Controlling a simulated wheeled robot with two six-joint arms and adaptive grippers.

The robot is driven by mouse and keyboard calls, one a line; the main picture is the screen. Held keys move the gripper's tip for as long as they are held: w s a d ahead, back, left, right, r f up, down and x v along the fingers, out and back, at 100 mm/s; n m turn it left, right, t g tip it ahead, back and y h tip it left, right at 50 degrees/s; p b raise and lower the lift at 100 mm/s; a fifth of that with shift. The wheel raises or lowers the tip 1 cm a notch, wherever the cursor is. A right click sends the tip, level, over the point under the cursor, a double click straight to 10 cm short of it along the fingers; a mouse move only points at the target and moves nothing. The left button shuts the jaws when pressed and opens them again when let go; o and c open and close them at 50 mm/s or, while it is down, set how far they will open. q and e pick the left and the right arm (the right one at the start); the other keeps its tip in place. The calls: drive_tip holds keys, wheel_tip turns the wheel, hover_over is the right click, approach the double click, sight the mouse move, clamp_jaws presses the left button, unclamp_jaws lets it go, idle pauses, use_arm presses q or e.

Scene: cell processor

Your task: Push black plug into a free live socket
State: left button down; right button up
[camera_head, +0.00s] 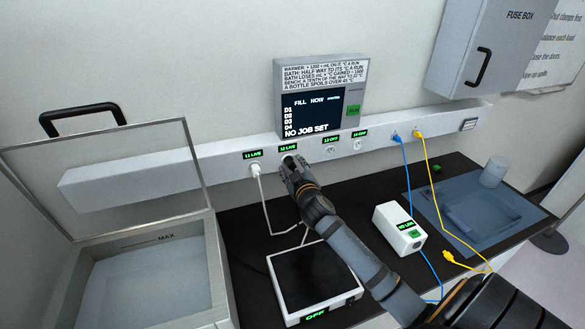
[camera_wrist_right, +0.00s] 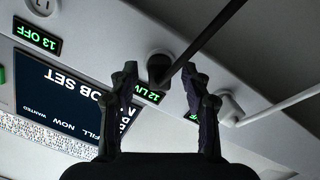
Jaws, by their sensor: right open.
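The black plug (camera_wrist_right: 158,68) sits at the socket labelled 12 LIVE (camera_wrist_right: 149,95) on the white rail (camera_head: 225,158); its black cord leads away. I cannot tell how deep it sits. My right gripper (camera_head: 289,165) is at that socket and hides most of the plug in the head view. In the right wrist view the gripper (camera_wrist_right: 158,78) is open, one finger on each side of the plug, with gaps visible. A white plug (camera_head: 256,169) is in the socket labelled 11 LIVE. Sockets 13 (camera_head: 331,151) and 14 (camera_head: 358,145) are labelled OFF and look empty. My left gripper is not in view.
A screen (camera_head: 313,112) reading NO JOB SET stands above the rail. A black-topped device marked OFF (camera_head: 310,275) and a white NO LINK box (camera_head: 400,229) stand on the bench. An open-lidded bath (camera_head: 150,285) is at left. Blue and yellow cables hang at right.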

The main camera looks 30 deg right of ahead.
drive_tip(key=v, duration=1.2)
idle(0.5)
